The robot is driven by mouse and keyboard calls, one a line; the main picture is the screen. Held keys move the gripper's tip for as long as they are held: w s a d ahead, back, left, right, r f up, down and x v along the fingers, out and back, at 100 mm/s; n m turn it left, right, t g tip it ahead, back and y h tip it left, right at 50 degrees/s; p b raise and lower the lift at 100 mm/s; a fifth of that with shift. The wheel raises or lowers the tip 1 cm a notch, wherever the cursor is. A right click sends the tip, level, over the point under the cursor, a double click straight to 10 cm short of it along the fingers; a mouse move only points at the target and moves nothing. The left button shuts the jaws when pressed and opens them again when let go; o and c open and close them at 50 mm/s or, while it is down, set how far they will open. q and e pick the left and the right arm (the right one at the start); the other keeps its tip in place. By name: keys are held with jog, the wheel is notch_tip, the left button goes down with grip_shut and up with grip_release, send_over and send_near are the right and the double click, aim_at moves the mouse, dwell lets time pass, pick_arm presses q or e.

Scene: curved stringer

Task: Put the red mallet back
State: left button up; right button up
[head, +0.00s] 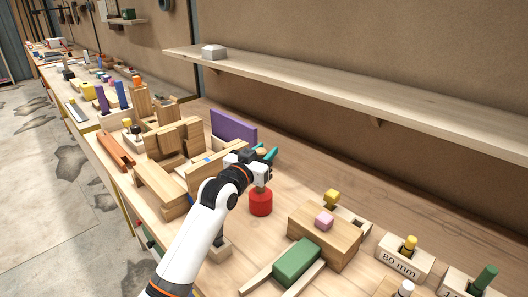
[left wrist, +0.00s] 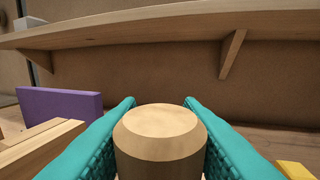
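The red mallet stands upright with its red head (head: 260,203) low, at or just above the bench top; I cannot tell whether it touches. Its pale wooden handle end (head: 262,152) points up, and this end fills the middle of the left wrist view (left wrist: 160,135). My left gripper (head: 265,152) reaches in level from the left, with its teal fingers on either side of the handle. No clear gap shows between fingers and wood, but whether they grip is hidden. My right gripper is not in view.
Wooden blocks and a purple board (head: 233,130) stand left of the mallet. A wooden block with a pink piece (head: 324,220) and a green block (head: 297,262) lie in front and right. A wall shelf (head: 350,92) runs behind. The bench behind the mallet is fairly clear.

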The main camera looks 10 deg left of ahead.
pick_arm(q)
jog(key=shift+o, duration=1.4)
jog(key=shift+r, duration=0.2)
jog(key=v, duration=1.2)
jog(key=shift+b, duration=0.4)
